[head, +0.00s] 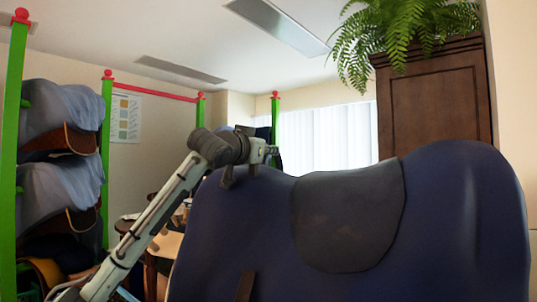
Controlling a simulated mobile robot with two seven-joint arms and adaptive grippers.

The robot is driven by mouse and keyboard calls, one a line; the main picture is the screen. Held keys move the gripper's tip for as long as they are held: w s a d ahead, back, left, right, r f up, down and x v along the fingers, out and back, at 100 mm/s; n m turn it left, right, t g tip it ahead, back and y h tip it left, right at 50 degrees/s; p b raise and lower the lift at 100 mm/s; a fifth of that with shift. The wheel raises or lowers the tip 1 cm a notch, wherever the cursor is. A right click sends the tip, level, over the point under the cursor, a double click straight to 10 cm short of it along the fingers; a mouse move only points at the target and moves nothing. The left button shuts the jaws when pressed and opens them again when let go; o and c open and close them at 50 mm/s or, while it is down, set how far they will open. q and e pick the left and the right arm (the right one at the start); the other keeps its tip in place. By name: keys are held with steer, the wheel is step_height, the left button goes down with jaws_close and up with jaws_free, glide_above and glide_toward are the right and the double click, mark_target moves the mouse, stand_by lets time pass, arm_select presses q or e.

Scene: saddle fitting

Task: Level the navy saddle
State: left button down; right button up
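The navy saddle (240,225) fills the lower right of the head view, close to the camera. A dark grey panel (345,220) lies over its middle. Its top line dips in the middle, and its right end stands higher in the picture than its left end. My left gripper (240,177) is at the saddle's upper left edge, with dark finger parts pointing down against or just in front of it. Whether the fingers pinch the edge is not clear. My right gripper is not in view. What lies under the saddle is hidden.
A green-posted rack (107,150) with red caps holds several blue-grey covered saddles (60,110) at the left. A table (165,245) with small items stands behind my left arm. A dark wooden cabinet (435,100) with a fern (400,30) on top stands behind the saddle.

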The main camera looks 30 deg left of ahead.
arm_select(q)
steer(key=shift+s, duration=0.15)
steer(key=c, duration=1.4)
jaws_free()
steer(key=v, duration=1.2)
